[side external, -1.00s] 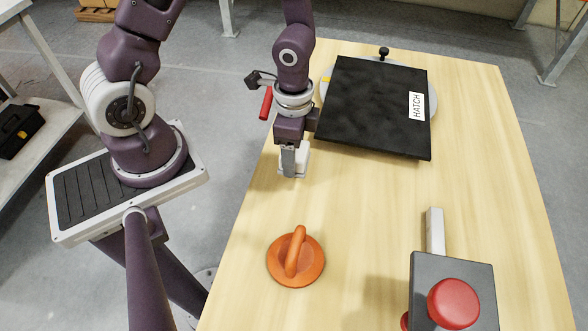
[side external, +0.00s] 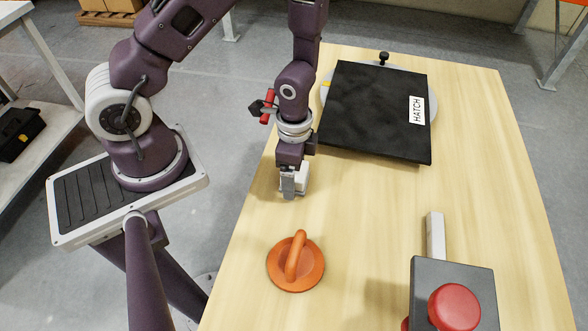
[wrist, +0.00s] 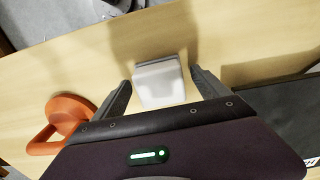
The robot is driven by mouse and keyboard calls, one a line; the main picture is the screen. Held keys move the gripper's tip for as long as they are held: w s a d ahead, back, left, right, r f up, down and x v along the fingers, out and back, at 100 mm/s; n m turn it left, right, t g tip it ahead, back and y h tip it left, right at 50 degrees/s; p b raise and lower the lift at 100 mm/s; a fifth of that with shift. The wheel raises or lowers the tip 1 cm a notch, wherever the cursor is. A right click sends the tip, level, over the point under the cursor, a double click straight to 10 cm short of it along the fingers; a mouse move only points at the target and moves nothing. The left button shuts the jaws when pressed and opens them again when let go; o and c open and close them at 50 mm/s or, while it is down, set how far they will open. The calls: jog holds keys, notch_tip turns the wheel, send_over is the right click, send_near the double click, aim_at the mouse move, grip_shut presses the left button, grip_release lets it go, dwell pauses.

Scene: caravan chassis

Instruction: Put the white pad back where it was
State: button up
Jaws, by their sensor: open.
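The white pad (wrist: 160,84) is a small, pale block seen between my two fingers in the wrist view, with a narrow gap showing on each side. In the side view, part of the white pad (side external: 303,177) shows behind my fingers, near the left edge of the wooden table; the rest is hidden. My gripper (side external: 290,194) points down at the pad and is open around it. It also shows in the wrist view (wrist: 160,76). Whether the pad rests fully on the table is hard to tell.
An orange disc with a handle (side external: 296,264) lies nearer the camera. A black hatch panel (side external: 375,110) lies on a round grey base at the back. A grey box with a red button (side external: 453,302) stands front right. The table's middle (side external: 370,205) is clear.

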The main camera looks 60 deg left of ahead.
notch_tip(320, 180, up, 19)
jog(key=a+n+t+y, duration=0.1)
jog(key=a+n+y, duration=0.1)
jog(key=a, duration=0.1)
jog(key=s+d+r+n+t+h, duration=0.2)
jog(key=s+r+n+t, duration=0.2)
jog(key=s+r+n, duration=0.3)
jog(key=s+r, duration=0.3)
jog(key=r, duration=0.2)
jog(key=shift+s+r+t, duration=0.3)
jog(key=shift+s+r, duration=0.05)
